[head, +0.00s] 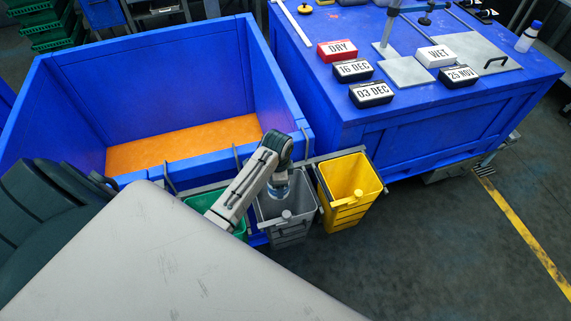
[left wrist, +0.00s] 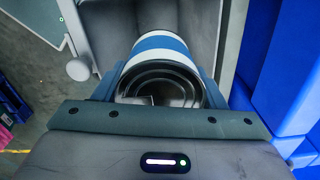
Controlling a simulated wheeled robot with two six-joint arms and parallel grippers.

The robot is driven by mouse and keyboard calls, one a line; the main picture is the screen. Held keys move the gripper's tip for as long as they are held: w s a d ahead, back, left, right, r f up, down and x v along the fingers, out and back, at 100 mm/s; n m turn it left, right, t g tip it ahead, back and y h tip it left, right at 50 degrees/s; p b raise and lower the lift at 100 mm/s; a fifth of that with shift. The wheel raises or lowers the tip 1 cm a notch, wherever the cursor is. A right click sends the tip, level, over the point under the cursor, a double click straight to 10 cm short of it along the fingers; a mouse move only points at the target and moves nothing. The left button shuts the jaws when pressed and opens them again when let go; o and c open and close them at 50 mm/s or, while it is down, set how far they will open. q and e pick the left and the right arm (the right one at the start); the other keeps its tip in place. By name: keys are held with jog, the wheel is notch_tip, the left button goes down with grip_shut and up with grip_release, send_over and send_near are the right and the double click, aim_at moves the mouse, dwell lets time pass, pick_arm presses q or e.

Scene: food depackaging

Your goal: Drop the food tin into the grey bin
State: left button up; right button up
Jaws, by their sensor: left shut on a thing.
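The grey bin (head: 288,228) hangs between a green bin and a yellow bin in the head view. My left arm reaches over it, and my left gripper (head: 280,178) points down at its opening. In the left wrist view my left gripper (left wrist: 160,82) is shut on the food tin (left wrist: 158,44), a can with blue and white bands, one finger on each side. The tin's near end shows ring-shaped ridges. Grey bin walls (left wrist: 203,22) show behind the tin. In the head view the tin is mostly hidden by the gripper. My right gripper is not in view.
The yellow bin (head: 348,178) is right of the grey bin; the green bin (head: 240,231) is left, partly behind my arm. A large blue crate (head: 75,110) with an orange floor stands behind. A blue table (head: 430,135) with date blocks stands at right.

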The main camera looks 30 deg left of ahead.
pick_arm(q)
notch_tip(320, 180, down, 4)
jog(key=shift+f+b, duration=0.25)
jog(key=shift+b, duration=0.2)
jog(key=shift+f+b, duration=0.4)
jog(key=shift+f, duration=0.05)
jog(key=o, duration=1.1)
jog(key=shift+c, duration=0.2)
jog(key=shift+o, duration=1.1)
